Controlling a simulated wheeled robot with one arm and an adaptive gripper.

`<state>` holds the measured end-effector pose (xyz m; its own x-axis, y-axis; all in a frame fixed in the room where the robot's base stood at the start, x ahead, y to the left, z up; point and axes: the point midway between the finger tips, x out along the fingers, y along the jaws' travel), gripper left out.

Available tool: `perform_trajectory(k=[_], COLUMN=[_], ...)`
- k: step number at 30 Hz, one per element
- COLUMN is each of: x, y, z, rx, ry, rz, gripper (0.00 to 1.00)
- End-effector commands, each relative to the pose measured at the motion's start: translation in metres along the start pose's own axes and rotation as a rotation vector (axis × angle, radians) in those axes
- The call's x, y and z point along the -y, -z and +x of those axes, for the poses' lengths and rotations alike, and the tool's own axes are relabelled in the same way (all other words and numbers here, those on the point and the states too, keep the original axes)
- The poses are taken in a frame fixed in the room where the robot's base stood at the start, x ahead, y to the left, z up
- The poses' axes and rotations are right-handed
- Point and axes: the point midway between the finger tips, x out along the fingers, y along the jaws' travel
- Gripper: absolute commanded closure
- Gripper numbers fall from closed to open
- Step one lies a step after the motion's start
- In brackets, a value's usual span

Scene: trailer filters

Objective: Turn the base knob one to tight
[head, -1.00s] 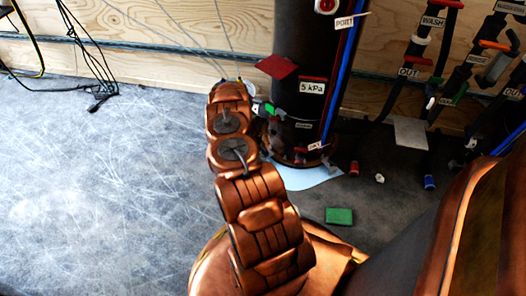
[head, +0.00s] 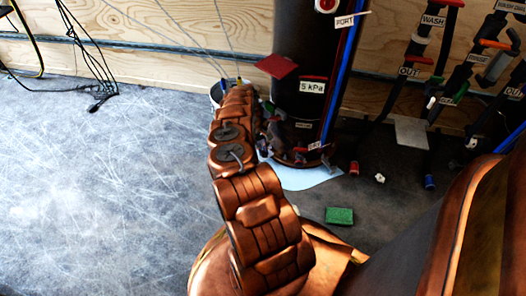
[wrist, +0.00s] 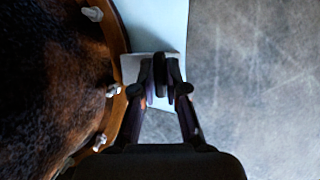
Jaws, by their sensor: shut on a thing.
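The tall black filter vessel (head: 297,100) stands upright on the floor, its base (head: 297,158) ringed by a copper-coloured rim. In the wrist view the rim (wrist: 122,35) carries several small pale fittings (wrist: 113,90). My gripper (wrist: 163,85) is beside the rim, with its two fingers closed on a dark, thin upright piece, apparently a base knob (wrist: 160,68). A pale square plate (wrist: 132,66) lies behind it. The knob's number and how tight it is cannot be read. In the head view my arm and the vessel's fittings hide the gripper's fingertips.
A light blue sheet (head: 312,180) lies under the vessel. A green block (head: 339,215) and small loose parts (head: 379,178) lie on the floor nearby. Labelled hoses (head: 425,55) hang on the right wall. The floor at left is clear, apart from cables (head: 98,85).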

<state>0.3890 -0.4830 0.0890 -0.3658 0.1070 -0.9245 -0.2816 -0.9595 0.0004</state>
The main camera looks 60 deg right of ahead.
Motion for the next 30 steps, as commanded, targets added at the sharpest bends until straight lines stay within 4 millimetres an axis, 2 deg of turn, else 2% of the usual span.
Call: perform_trajectory(k=[15, 16, 22, 30], x=[0.0013, 0.0013, 0.0008, 0.0003], y=[-0.0028, -0.0028, -0.0018, -0.0011], z=[0.0022, 0.0022, 0.0014, 0.0008], rx=[0.009, 0.009, 0.006, 0.003], ry=[0.013, 0.012, 0.01, 0.009], rz=[0.018, 0.018, 0.018, 0.017], gripper=[1.0, 0.85, 0.65, 0.62])
